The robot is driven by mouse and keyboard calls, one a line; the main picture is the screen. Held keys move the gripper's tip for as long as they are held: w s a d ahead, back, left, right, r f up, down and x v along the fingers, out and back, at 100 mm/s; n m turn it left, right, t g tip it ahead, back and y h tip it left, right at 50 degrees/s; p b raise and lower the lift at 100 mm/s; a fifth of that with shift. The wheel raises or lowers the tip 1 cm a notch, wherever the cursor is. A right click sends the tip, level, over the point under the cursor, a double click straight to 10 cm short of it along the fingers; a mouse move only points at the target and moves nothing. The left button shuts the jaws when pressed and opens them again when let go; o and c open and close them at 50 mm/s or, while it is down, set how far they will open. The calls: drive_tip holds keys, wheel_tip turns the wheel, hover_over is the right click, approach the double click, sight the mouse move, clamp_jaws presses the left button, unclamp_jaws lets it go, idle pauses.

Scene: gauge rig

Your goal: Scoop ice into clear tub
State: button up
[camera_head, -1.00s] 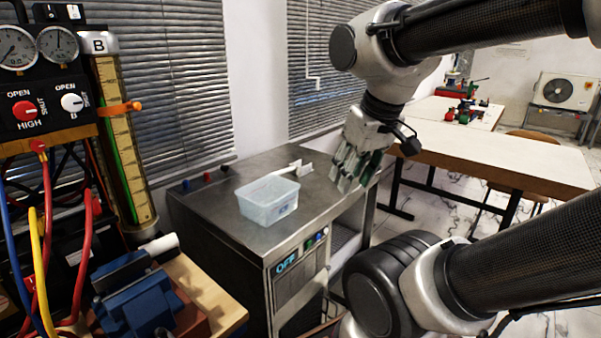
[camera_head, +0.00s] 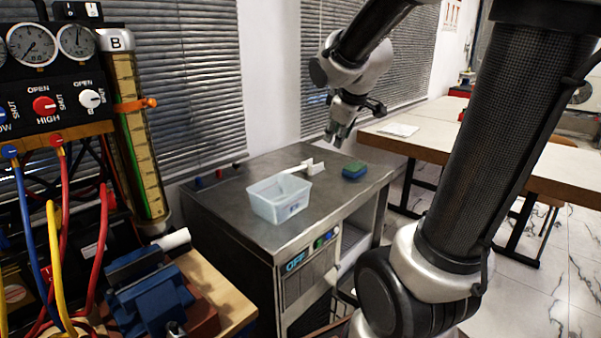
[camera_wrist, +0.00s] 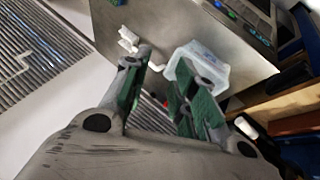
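The clear tub (camera_head: 280,201) sits on the metal counter, near its front left part; it also shows in the wrist view (camera_wrist: 208,70). Its inside looks pale, and I cannot tell whether it holds ice. A white scoop-like piece (camera_head: 309,167) lies just behind the tub, its thin part reaching toward the rim. It also shows in the wrist view (camera_wrist: 130,41). My gripper (camera_head: 338,138) is above the counter's back right part, above the white piece and clear of the tub. In the wrist view its fingers (camera_wrist: 164,88) stand apart with nothing visibly held.
A green and blue sponge-like block (camera_head: 354,170) lies right of the tub. The counter unit (camera_head: 232,224) has an "OFF" display and an open bay. The gauge panel (camera_head: 52,85) and blue vise (camera_head: 150,300) stand left. A wooden table (camera_head: 425,138) stands right.

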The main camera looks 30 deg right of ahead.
sight(296, 170)
drive_tip(key=w+d+f+n+t, duration=0.1)
drive_tip(key=w+d+f+n, duration=0.15)
drive_tip(key=w, duration=0.55)
drive_tip(key=w+d+f+n+t, duration=0.1)
drive_tip(key=w+d+f+n, duration=0.1)
drive_tip(key=w+f+n, duration=0.35)
drive_tip(key=w+f+n+y, duration=0.1)
drive_tip(key=w+f+n, duration=0.1)
drive_tip(key=w+f, duration=0.2)
drive_tip(key=w+f+n+t+y, duration=0.1)
drive_tip(key=w+f+n+y, duration=0.1)
drive_tip(key=w+f, duration=0.2)
drive_tip(key=w+f+n+t+y, duration=0.1)
drive_tip(key=w+f+n, duration=0.1)
drive_tip(key=w+f, duration=0.2)
drive_tip(key=shift+a, duration=0.25)
drive_tip(key=x, duration=0.6)
drive_tip(key=shift+w+a+f, duration=0.15)
drive_tip(key=shift+f, duration=0.25)
drive_tip(key=shift+w+f, duration=0.2)
drive_tip(key=shift+w, duration=0.15)
clamp_jaws()
